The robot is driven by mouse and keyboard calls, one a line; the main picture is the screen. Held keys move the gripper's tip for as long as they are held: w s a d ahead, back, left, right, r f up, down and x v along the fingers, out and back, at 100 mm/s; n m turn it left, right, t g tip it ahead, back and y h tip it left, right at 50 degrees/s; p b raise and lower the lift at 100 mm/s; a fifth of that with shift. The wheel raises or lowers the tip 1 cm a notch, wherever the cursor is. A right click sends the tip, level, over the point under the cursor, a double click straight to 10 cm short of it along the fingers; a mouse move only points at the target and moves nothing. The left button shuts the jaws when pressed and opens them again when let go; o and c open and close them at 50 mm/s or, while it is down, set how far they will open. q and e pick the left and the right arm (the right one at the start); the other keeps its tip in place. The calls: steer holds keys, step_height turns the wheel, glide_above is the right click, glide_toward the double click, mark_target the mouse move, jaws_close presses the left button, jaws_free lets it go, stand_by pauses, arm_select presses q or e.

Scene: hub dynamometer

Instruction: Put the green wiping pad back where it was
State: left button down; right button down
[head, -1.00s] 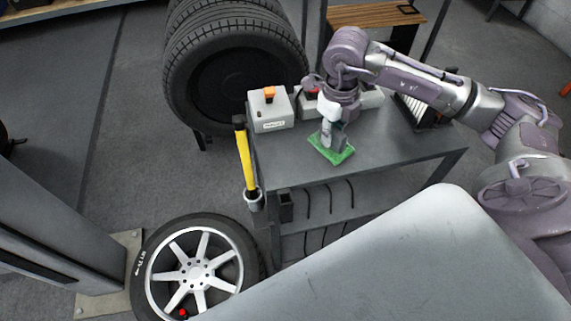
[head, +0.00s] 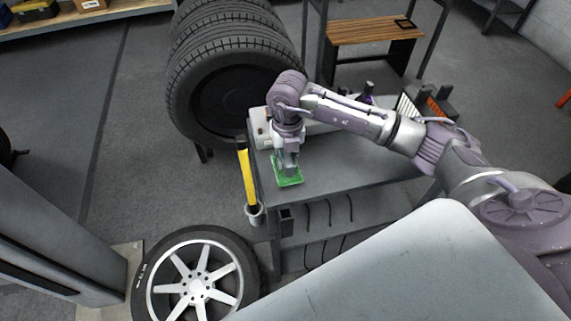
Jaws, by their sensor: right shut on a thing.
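The green wiping pad (head: 288,178) is at the left end of the grey bench top (head: 350,163), close to its front left corner. My right gripper (head: 287,165) is above the pad and shut on it, pointing down. I cannot tell whether the pad touches the bench top or hangs just above it. The gripper hides the middle of the pad. My left gripper is not in view.
A grey box (head: 257,125) stands behind my gripper, partly hidden by my arm. A yellow-handled tool (head: 247,178) hangs at the bench's left side. Several stacked tyres (head: 225,75) stand behind. A wheel (head: 197,285) lies on the floor. The bench's middle is clear.

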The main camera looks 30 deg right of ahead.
step_height(320, 180, down, 4)
steer(key=shift+a+r+p, duration=0.1)
steer(key=shift+p, duration=0.55)
steer(key=shift+f, duration=0.25)
steer(key=c, duration=1.4)
jaws_free()
steer(key=shift+f, duration=0.15)
steer(key=o, duration=0.4)
